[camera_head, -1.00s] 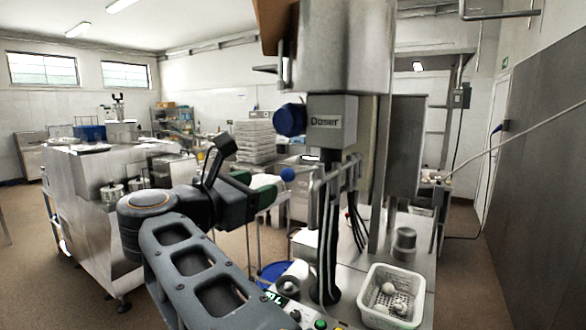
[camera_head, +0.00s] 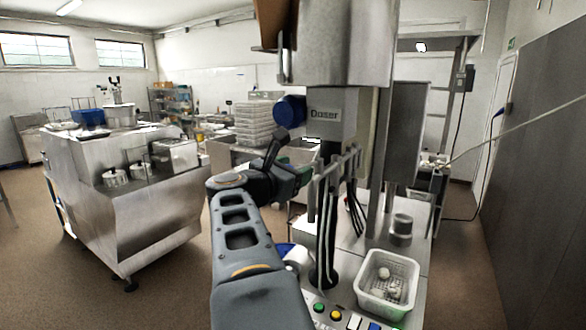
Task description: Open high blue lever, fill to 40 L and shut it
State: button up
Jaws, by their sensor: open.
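The grey doser machine (camera_head: 332,118) stands right of centre, with a steel hopper (camera_head: 345,45) above it. A dark blue rounded part (camera_head: 290,115) sticks out at its left side; I cannot tell whether it is the lever's end. No other high blue lever can be made out. My arm rises from the bottom centre. My gripper (camera_head: 304,174) is at the end of its dark wrist, below the blue part and left of the vertical steel bars. It is small and partly hidden, and looks empty. The litre display is not visible, with my arm across that area.
Coloured buttons (camera_head: 320,308) sit on the panel at the bottom. A white perforated basket (camera_head: 388,284) with pale round items stands on the steel bench, near a steel cup (camera_head: 401,228). A large steel machine (camera_head: 125,190) is at left. The brown floor between is open.

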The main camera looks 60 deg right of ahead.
grip_shut()
dwell(0.5)
